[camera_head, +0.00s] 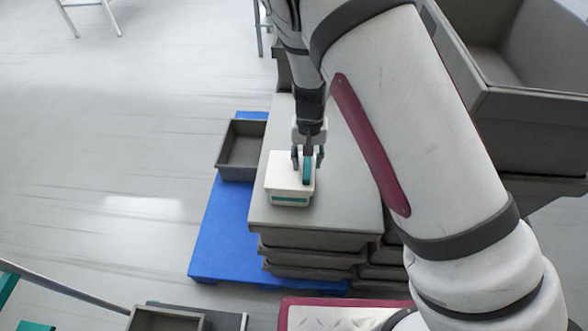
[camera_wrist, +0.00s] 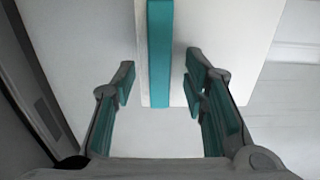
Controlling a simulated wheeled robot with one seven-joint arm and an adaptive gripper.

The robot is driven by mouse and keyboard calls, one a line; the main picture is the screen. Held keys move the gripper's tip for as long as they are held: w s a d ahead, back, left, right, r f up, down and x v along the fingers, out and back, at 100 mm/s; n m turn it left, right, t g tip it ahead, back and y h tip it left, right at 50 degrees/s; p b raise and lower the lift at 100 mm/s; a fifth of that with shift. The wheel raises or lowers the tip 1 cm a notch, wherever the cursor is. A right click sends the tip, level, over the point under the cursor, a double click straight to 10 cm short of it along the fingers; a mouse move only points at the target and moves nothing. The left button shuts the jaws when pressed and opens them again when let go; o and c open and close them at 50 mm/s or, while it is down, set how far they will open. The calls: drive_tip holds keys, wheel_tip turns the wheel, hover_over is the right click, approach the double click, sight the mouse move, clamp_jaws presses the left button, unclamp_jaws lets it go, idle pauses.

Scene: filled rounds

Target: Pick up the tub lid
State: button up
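The tub lid (camera_head: 279,168) is the white top of a small white tub (camera_head: 289,200) with a teal band at its front, standing on a grey surface. In the wrist view, the lid (camera_wrist: 222,40) fills the upper middle, with a raised teal bar (camera_wrist: 160,50) running along it. My gripper (camera_head: 307,166) is over the right part of the lid, pointing down. In the wrist view, my gripper (camera_wrist: 160,82) is open, with one teal-padded finger on each side of the bar. Gaps show between the bar and both fingers. I cannot tell how high the fingertips are above the lid.
The tub stands near the left edge of stacked grey crates (camera_head: 300,240) on a blue pallet (camera_head: 222,240). A small grey crate (camera_head: 222,158) is to its left. Large grey bins (camera_head: 530,125) stand at the right. The floor (camera_head: 110,130) at the left is clear.

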drive_tip(key=shift+c, duration=0.6)
clamp_jaws()
drive_tip(key=shift+r, duration=0.9)
drive_tip(key=shift+a+r+b, duration=0.2)
drive_tip(key=shift+r+b, duration=0.05)
drive_tip(key=shift+r, duration=0.2)
drive_tip(key=shift+a+r+b, duration=0.2)
drive_tip(key=shift+r+b, duration=0.05)
drive_tip(key=shift+r, duration=0.2)
drive_tip(key=s+a+r+b, duration=0.1)
drive_tip(key=s+a+b, duration=0.15)
drive_tip(key=a, duration=1.25)
drive_tip(key=shift+w+r+p, duration=0.15)
drive_tip(key=shift+r+p, duration=0.85)
drive_tip(key=shift+r, duration=1.65)
